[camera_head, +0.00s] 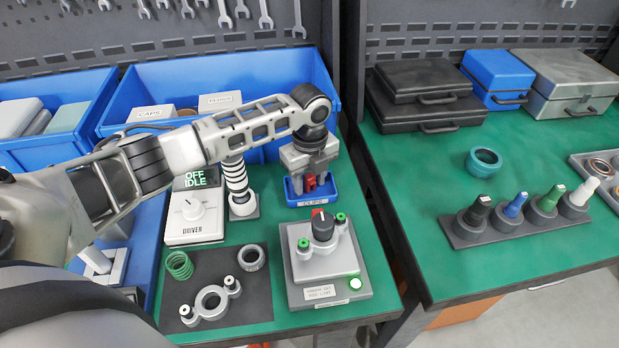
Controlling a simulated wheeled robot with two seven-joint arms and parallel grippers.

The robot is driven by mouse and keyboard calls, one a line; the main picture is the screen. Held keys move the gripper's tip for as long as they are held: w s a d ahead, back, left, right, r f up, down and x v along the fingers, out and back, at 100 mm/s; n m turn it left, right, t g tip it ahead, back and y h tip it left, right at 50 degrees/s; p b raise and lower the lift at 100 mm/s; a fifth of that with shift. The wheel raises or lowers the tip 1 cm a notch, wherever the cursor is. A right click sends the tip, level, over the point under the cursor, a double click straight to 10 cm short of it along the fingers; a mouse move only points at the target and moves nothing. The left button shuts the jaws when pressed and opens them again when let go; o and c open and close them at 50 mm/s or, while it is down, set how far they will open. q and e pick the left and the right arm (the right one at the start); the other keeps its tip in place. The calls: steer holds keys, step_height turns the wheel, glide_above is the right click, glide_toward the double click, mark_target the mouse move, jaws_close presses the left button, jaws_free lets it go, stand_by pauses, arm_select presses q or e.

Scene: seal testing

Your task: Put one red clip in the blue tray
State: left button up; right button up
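My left gripper (309,180) reaches in from the left and points down over the small blue tray (313,201) with a label at its front. Red (311,183) shows between and beside the dark fingers, at the tray. This looks like one or more red clips, partly hidden by the fingers. I cannot tell whether the fingers hold a clip or only stand around it. My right gripper is not in view.
A grey fixture with a black knob (322,226) stands in front of the tray. A white driver box (194,215) and a striped post (238,185) stand to its left. Large blue bins (330,88) lie behind. A gap separates the right bench (420,190).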

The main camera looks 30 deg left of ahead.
mark_target(309, 176)
arm_select(q)
steer(key=shift+r, duration=0.1)
step_height(309, 176, up, 12)
stand_by(0.5)
steer(key=shift+s, duration=0.1)
